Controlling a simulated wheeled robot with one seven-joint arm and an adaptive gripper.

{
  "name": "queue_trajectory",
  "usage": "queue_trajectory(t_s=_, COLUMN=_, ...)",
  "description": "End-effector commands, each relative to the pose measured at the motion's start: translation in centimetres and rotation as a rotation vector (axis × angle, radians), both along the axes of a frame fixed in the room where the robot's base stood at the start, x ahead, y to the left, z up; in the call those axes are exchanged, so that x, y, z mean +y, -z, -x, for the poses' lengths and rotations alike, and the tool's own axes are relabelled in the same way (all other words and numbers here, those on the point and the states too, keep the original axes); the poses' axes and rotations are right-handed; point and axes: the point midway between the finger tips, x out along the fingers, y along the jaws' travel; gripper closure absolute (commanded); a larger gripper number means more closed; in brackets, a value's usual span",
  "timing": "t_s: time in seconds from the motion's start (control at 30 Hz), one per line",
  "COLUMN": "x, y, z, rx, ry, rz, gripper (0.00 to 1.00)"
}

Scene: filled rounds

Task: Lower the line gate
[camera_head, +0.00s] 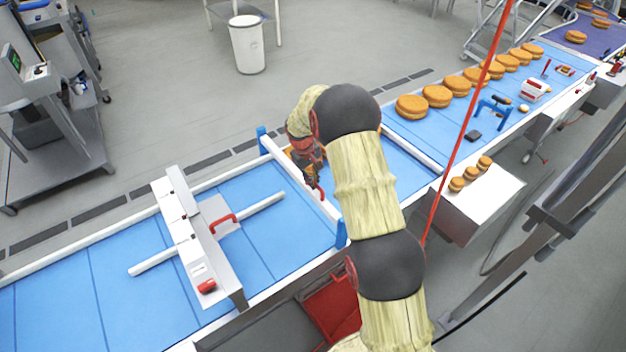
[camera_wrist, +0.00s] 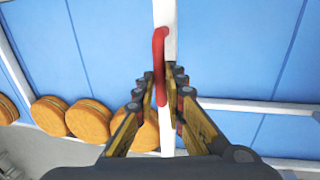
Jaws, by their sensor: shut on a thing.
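The line gate (camera_head: 285,162) is a white bar crossing the blue conveyor belt between two blue posts (camera_head: 341,233). I cannot tell how high its lower edge is above the belt. A red handle (camera_wrist: 158,45) sits on the gate, which runs upright through the wrist view (camera_wrist: 168,12). My gripper (camera_head: 316,184) is at the gate, partly hidden by my arm in the head view. In the wrist view, my gripper's fingers (camera_wrist: 160,95) are on both sides of the red handle's lower end, shut on it.
A white housing (camera_head: 185,240) with a red handle (camera_head: 222,222) spans the belt (camera_head: 45,305) at left. Several filled rounds (camera_head: 411,106) line the belt beyond the gate. A side table (camera_head: 480,205) holds more rounds. A red cord hangs right of my arm.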

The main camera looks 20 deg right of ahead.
Motion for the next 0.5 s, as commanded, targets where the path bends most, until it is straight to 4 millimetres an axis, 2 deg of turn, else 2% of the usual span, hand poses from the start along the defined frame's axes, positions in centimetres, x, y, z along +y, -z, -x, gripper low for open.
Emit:
queue_trajectory(t_s=0.03, x=0.0, y=1.3, z=0.1, rx=0.003, ry=-0.001, rz=-0.002, gripper=1.0)
queue_trajectory(t_s=0.2, x=0.1, y=4.8, z=0.1, rx=0.003, ry=0.0, rz=-0.001, gripper=1.0)
queue_trajectory(t_s=0.5, x=0.0, y=10.0, z=0.1, rx=0.002, ry=0.0, rz=-0.001, gripper=1.0)
